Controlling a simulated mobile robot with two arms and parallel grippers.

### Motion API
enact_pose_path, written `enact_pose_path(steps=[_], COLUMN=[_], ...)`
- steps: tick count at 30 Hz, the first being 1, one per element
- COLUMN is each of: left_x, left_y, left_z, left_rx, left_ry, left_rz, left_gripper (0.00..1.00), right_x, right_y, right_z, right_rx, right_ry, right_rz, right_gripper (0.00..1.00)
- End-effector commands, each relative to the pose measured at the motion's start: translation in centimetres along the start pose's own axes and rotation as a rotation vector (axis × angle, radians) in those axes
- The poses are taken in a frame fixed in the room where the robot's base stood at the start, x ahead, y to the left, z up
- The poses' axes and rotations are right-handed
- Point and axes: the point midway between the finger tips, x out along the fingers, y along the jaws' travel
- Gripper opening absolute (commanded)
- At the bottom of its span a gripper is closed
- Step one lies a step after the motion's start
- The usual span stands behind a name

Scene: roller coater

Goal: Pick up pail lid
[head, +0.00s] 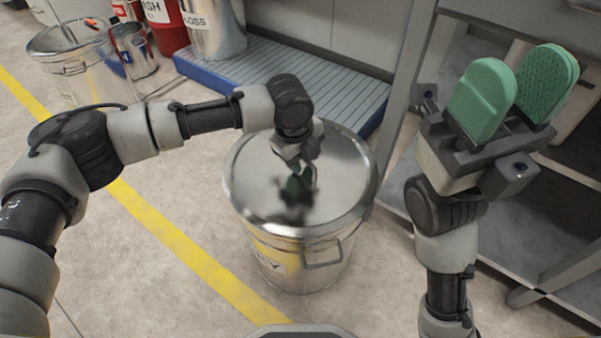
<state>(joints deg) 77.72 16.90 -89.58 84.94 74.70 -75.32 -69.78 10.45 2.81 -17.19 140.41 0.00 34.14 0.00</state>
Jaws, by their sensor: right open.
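The pail lid (253,182) is a round, shiny metal disc on top of a metal pail (310,272) with a side handle, in the middle of the head view. It looks level and seated on the rim. My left gripper (300,182) points down over the middle of the lid. Its fingers look dark green and blend with a dark blurred reflection, so I cannot tell their opening or whether they touch the lid. Any knob there is hidden. My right gripper (521,82) is raised at the right, open and empty, with green finger pads apart.
A blue-edged grated platform (300,75) lies behind the pail, with a labelled metal pail (215,28) and a red container (168,28) at its left. Another open metal pail (78,78) stands far left. Grey shelving (398,130) is close on the right. Floor at front left is clear.

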Motion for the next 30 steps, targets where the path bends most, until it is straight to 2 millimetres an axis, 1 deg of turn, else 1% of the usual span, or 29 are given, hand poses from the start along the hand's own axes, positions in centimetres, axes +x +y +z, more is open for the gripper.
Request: enact_pose_path(steps=[8, 15, 30], left_x=[0.12, 0.12, -0.11], left_y=[-0.04, -0.03, -0.11], left_z=[0.0, 0.0, 0.01], left_rx=[0.001, 0.001, 0.001], left_ry=[0.0, 0.0, 0.0], left_rz=[-0.001, -0.001, -0.003], left_gripper=[0.37, 0.01, 0.0], right_x=[0.17, 0.17, 0.29], right_y=[-0.01, -0.02, -0.01], right_z=[-0.03, -0.02, -0.01], right_rx=[-0.001, 0.0, 0.0], right_ry=[0.004, 0.004, 0.005], right_rz=[-0.002, -0.002, -0.002], right_gripper=[0.45, 0.45, 0.45])
